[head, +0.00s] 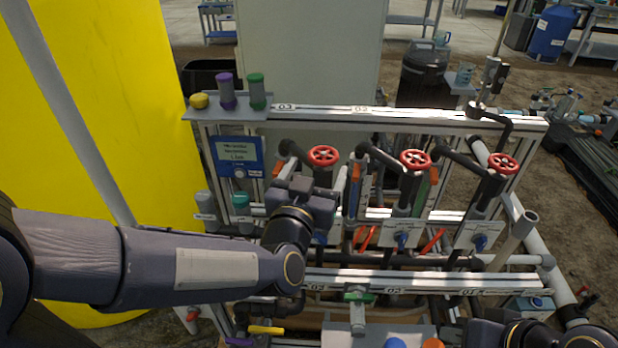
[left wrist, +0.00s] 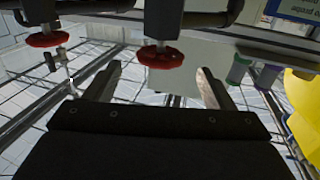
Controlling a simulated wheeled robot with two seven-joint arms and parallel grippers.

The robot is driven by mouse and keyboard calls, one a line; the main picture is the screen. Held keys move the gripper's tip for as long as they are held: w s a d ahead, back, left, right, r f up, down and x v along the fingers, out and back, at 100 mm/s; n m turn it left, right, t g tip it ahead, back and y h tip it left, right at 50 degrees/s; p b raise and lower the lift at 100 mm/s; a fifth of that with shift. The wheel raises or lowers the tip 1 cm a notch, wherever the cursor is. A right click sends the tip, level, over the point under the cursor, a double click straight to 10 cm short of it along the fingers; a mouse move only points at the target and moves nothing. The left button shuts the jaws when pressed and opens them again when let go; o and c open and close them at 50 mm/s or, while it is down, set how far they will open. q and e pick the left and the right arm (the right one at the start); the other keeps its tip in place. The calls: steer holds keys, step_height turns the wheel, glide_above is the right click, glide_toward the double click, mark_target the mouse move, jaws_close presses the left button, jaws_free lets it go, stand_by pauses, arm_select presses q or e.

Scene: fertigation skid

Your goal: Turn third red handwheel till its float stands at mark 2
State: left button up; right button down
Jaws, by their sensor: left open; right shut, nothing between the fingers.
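Three red handwheels stand in a row in the head view: left (head: 323,155), middle (head: 415,160) and right (head: 503,163). My left gripper (head: 308,188) is just in front of the left handwheel, below it in the picture. In the left wrist view, the open, empty fingers (left wrist: 160,84) point toward the left handwheel (left wrist: 160,57), which lies between their directions and appears clear of them. The middle handwheel (left wrist: 45,39) is farther left there. My right gripper (head: 484,334) is at the bottom edge, its fingers not clearly visible. I cannot make out the floats or mark 2.
A blue display box (head: 238,153) hangs below. A yellow tank (head: 100,110) fills the left. Pipes and rails crowd the skid around my left gripper.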

mark_target(324, 153)
arm_select(q)
steer(key=shift+s+a+p, duration=0.1)
steer(key=shift+s+p, duration=0.1)
steer(key=shift+p, duration=0.1)
steer(key=shift+s+a+r+p, duration=0.15)
steer(key=shift+s+p, duration=0.3)
steer(key=shift+s, duration=0.1)
steer(key=x, duration=0.7)
steer(key=shift+w, duration=0.3)
